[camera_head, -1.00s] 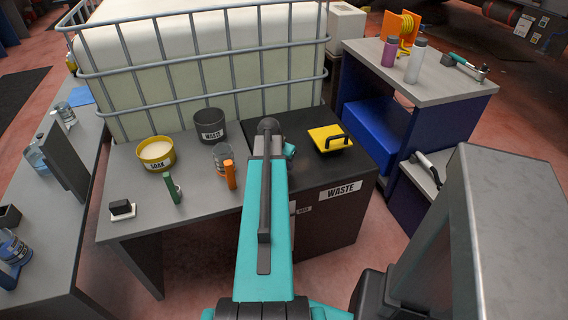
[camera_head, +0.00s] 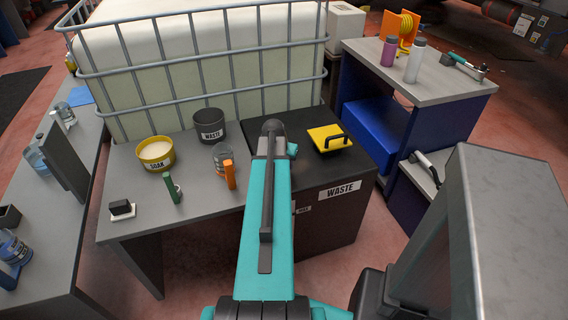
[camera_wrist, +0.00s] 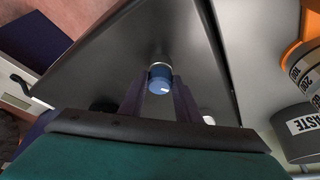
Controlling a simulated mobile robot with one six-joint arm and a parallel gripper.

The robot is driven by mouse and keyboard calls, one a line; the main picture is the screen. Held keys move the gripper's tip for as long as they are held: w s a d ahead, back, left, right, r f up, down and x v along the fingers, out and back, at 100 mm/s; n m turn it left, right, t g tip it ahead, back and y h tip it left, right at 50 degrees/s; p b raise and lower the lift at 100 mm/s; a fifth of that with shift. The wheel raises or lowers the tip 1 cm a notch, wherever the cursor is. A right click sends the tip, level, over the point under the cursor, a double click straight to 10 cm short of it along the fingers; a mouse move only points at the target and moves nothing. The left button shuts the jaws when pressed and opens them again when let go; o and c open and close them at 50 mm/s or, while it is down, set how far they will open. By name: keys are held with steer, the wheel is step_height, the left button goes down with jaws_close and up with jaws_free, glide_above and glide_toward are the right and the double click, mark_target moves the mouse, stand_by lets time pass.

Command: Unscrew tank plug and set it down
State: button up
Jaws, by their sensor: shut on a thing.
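A plug with a round blue top (camera_wrist: 160,86) shows in the wrist view, with a silver metal collar around it at its far side. My gripper (camera_wrist: 160,76) has its dark fingers on either side of the plug and is shut on it. A dark grey surface lies behind the plug. I cannot tell whether the thread is still engaged. In the head view my teal arm reaches over the dark WASTE cabinet (camera_head: 345,165) and hides the gripper and the plug.
Left stand a glass jar (camera_head: 222,155), an orange bottle (camera_head: 229,175), a green bottle (camera_head: 172,187), a yellow SOAK bowl (camera_head: 156,152) and a grey WASTE bin (camera_head: 209,125). A caged white tank (camera_head: 190,55) stands behind.

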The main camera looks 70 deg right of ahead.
steer(key=shift+s+n+t, duration=0.1)
steer(key=shift+n+t, duration=0.2)
steer(key=shift+n, duration=0.5)
steer(key=shift+s+n+t, duration=0.1)
steer(key=shift+n+t, duration=0.2)
steer(key=shift+n, duration=0.6)
steer(key=shift+n+p, duration=0.3)
steer(key=shift+n+t, duration=0.3)
steer(key=shift+n, duration=0.2)
